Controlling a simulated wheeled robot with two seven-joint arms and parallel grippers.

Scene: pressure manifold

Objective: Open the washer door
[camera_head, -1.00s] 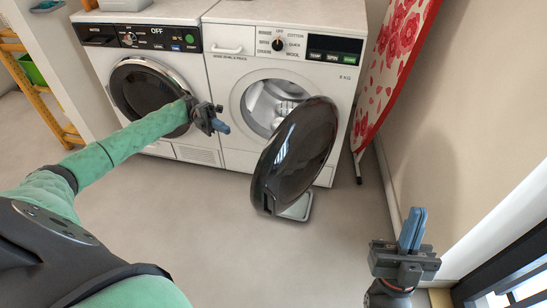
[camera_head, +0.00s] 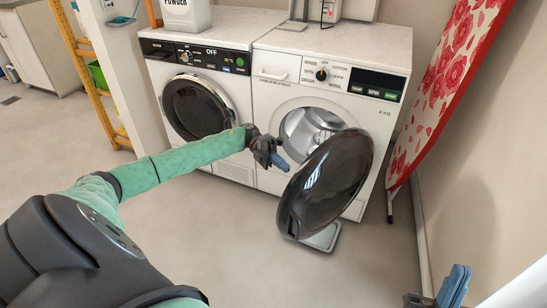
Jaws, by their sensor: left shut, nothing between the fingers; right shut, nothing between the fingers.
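The right-hand washer (camera_head: 273,92) is white, with a dial and dark display on its panel. Its dark round door (camera_head: 325,184) stands swung open toward me, and the metal drum opening (camera_head: 313,128) shows behind it. My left gripper (camera_head: 281,163) is shut and empty, in front of the washer just left of the door; I cannot tell whether it touches the door. My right gripper (camera_head: 455,286) is shut and empty at the bottom right corner, partly cut off by the frame edge and away from the door.
A second machine (camera_head: 165,75) with a shut dark door (camera_head: 198,107) stands to the left. A red floral ironing board (camera_head: 450,85) leans at the right wall. A grey tray-like item (camera_head: 325,237) lies under the open door.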

